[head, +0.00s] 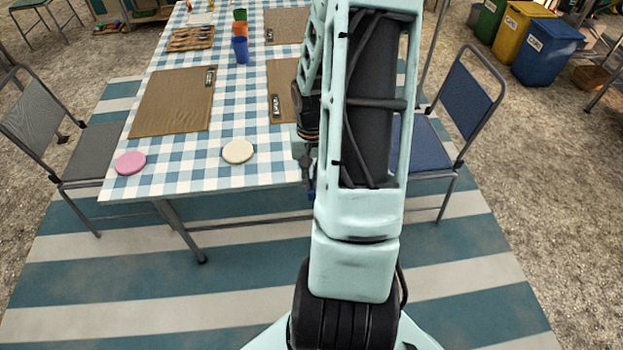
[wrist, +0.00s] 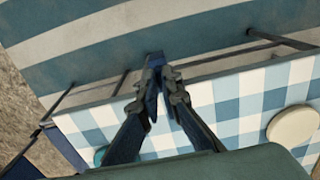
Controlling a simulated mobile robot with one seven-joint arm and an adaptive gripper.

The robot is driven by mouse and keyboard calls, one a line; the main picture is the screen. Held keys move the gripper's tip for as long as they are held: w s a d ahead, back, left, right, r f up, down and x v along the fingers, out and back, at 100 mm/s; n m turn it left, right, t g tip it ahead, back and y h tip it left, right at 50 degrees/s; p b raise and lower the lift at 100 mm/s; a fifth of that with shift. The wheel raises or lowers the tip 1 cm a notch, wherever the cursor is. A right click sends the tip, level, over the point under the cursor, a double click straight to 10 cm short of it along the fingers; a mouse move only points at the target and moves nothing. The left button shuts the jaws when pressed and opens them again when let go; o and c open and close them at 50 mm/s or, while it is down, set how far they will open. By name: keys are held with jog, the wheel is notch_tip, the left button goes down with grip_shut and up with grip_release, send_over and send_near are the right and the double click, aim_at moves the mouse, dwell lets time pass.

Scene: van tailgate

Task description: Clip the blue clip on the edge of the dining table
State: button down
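The dining table (head: 200,180) has a blue-and-white checked top. Its near edge runs across the head view, and the table also shows in the wrist view (wrist: 240,100). My gripper (head: 308,172) is at the near edge toward the table's right corner, partly hidden by my arm. In the wrist view my gripper (wrist: 161,80) has its fingers closed together on the small blue clip (wrist: 154,60). The clip also shows in the head view (head: 311,190) below the fingertips. In the wrist view it appears just past the table edge, over the rug. I cannot tell its height against the edge.
A cream disc (head: 237,151) and a pink disc (head: 130,163) lie near the front edge. Brown placemats (head: 172,102), stacked cups (head: 240,50) and a cutlery tray (head: 190,38) are farther back. A grey chair (head: 90,150) stands left, a blue chair (head: 435,140) right. The striped rug in front is clear.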

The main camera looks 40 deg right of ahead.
jog(key=shift+w+d, duration=0.15)
jog(key=shift+w, duration=0.15)
jog(key=shift+w+d, duration=0.25)
jog(key=shift+w, duration=0.1)
jog(key=shift+w+d, duration=0.2)
jog(key=shift+w, duration=0.15)
dwell(0.4)
jog(key=shift+w+d, duration=0.2)
jog(key=shift+w, duration=0.15)
jog(key=shift+w+d, duration=0.1)
dwell(0.3)
jog(key=shift+w+d, duration=0.15)
jog(key=shift+w, duration=0.15)
jog(key=shift+w+d, duration=0.1)
dwell(0.4)
jog(key=c, duration=2.1)
grip_release()
